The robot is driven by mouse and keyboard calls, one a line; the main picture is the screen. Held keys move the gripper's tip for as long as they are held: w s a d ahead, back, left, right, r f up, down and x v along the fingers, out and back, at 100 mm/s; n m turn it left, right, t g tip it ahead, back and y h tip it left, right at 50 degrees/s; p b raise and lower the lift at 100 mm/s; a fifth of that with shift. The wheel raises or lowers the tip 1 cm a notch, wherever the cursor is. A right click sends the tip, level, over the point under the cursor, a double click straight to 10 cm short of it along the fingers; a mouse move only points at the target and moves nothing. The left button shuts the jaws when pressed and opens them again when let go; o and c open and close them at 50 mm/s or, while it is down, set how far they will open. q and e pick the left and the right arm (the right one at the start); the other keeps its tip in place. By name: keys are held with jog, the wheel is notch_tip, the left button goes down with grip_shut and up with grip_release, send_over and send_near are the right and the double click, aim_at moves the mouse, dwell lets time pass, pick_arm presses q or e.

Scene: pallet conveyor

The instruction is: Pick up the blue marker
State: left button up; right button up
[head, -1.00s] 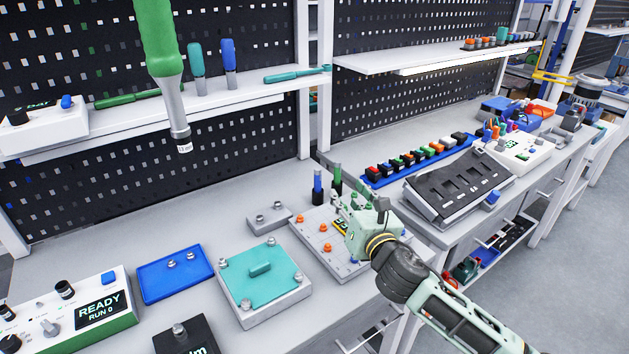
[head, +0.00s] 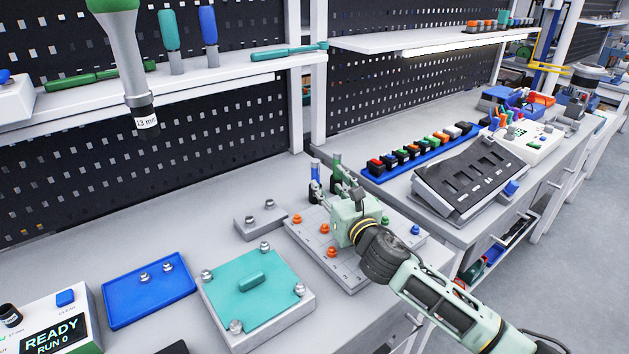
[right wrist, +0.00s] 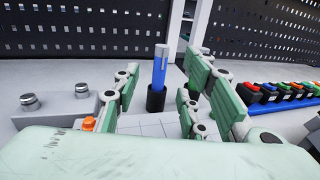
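The blue marker (head: 315,171) stands upright in a dark holder at the back of the bench, beside a green marker (head: 337,166). In the right wrist view the blue marker (right wrist: 160,66) has a grey top and stands in a black cup (right wrist: 156,98), just beyond the fingers and between them across the picture. My right gripper (right wrist: 158,100) is open and empty, with green-padded fingers on both sides. In the head view my right gripper (head: 336,189) is close in front of the markers. Its fingers partly hide the holders. My left gripper is not in view.
A grey plate (head: 350,275) with orange pegs lies under my right gripper. A small grey block (head: 262,222) with two metal knobs is left of the markers. A teal-topped fixture (head: 250,285) and a blue tray (head: 150,290) lie farther left. A hanging green tool (head: 122,50) is upper left.

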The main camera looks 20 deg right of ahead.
aim_at(317, 170)
jog(key=w, duration=1)
jog(key=shift+a+f, duration=0.3)
jog(key=shift+s, duration=0.1)
grip_shut()
